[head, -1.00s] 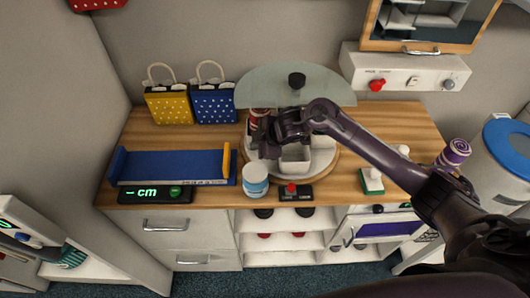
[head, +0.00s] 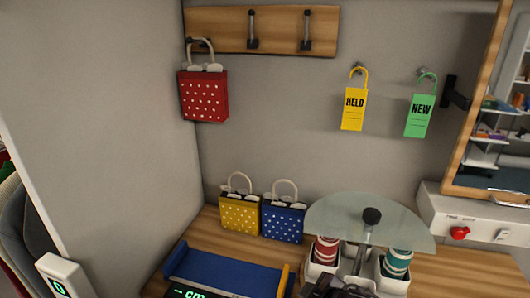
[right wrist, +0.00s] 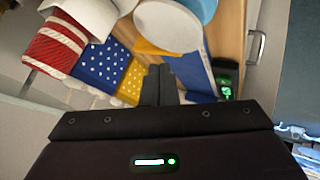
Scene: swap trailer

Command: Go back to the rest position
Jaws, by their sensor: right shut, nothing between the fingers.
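My right gripper (right wrist: 160,85) is shut and empty, its two dark fingertips together in the right wrist view. In the head view only a dark part of my right arm shows at the bottom edge, in front of the round stand with the glass top (head: 370,220); the fingertips cannot be made out there. My left gripper is not in view.
Yellow (head: 240,215) and blue (head: 283,220) dotted bags stand on the counter behind a blue tray (head: 225,270). A red dotted bag (head: 203,95) hangs from the hook rail. HELD (head: 353,108) and NEW (head: 420,115) tags hang on the wall.

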